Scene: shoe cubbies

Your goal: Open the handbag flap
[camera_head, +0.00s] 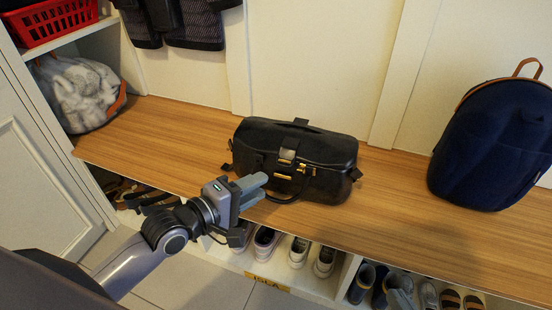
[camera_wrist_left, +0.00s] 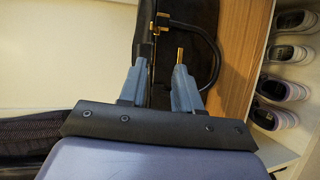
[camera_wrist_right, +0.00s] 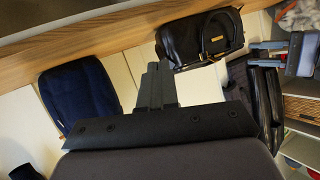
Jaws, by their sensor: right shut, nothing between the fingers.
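The black handbag (camera_head: 325,155) stands upright on the wooden bench top. Its flap strap (camera_head: 288,153) lies down over the front, with gold-coloured hardware and a handle loop below. The bag also shows in the right wrist view (camera_wrist_right: 190,40). My left gripper (camera_head: 264,187) is at the bag's lower front left. In the left wrist view its fingers (camera_wrist_left: 162,64) are apart, with the dark bag and gold hardware just beyond the tips; contact cannot be told. My right gripper (camera_wrist_right: 157,68) is shut and empty, away from the bag in its wrist view.
A dark blue backpack (camera_head: 490,145) stands on the bench at the right. A grey-white bag (camera_head: 78,92) sits at the left end, below a red basket (camera_head: 52,20). Shoes (camera_head: 298,250) fill the cubbies under the bench (camera_head: 400,215). Bench top is free between handbag and backpack.

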